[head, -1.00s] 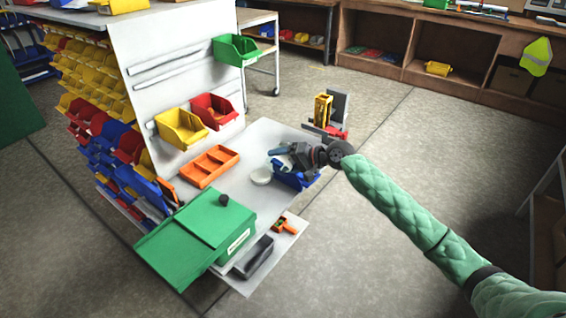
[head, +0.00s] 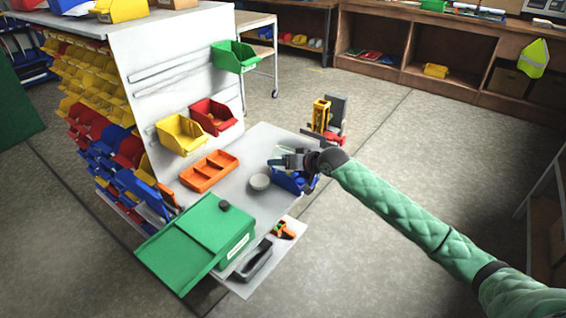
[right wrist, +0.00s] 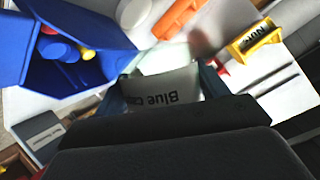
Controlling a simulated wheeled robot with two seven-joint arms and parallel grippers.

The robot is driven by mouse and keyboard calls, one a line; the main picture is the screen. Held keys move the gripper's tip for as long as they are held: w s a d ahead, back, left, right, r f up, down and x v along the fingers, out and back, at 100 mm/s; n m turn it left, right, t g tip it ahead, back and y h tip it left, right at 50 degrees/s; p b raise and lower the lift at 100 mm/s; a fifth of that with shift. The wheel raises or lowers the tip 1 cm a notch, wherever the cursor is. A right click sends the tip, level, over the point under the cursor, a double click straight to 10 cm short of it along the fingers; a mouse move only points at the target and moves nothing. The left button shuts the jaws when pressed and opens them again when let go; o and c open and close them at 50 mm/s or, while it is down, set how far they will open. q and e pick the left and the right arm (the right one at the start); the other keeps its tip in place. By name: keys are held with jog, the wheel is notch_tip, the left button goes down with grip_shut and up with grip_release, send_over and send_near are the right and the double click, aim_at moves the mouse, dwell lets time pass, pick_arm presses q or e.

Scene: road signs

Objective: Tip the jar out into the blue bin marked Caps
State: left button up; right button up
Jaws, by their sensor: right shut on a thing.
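My right gripper (head: 288,161) is shut on a pale jar (head: 276,163) above the blue bin's left side. In the right wrist view the jar (right wrist: 162,88) sits between the fingers, its label partly readable as "Blue C", upside down in the picture. The jar's mouth and contents cannot be made out. The blue bin (head: 296,187) is partly hidden by the gripper. No Caps marking is readable. My left gripper is not in view.
A round grey dish (head: 259,182) and an orange divided tray (head: 209,171) lie left of the bin. A green lidded box (head: 215,238) stands at the table's front. Yellow (head: 180,134) and red (head: 212,117) bins hang on the panel behind. Open floor lies to the right.

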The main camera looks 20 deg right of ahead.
jog(key=shift+w+d+f+n+h, duration=0.1)
jog(key=shift+w+d+n+h, duration=0.1)
jog(key=shift+n+h, duration=0.1)
jog(key=shift+w+d+f+n+t+h, duration=0.3)
jog(key=shift+d+n+t, duration=0.2)
jog(key=shift+n+t, duration=0.2)
jog(key=shift+w+d+f+n+t+h, duration=0.2)
jog(key=shift+w+d+n+t+h, duration=0.1)
jog(key=shift+d+n+h, duration=0.15)
jog(key=shift+w+d+n+t+b, duration=0.2)
jog(key=shift+n+t+b, duration=0.1)
jog(key=shift+n+b, duration=0.15)
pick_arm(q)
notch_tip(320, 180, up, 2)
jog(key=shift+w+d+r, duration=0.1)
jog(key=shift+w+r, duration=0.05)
pick_arm(e)
jog(key=shift+s+f, duration=0.1)
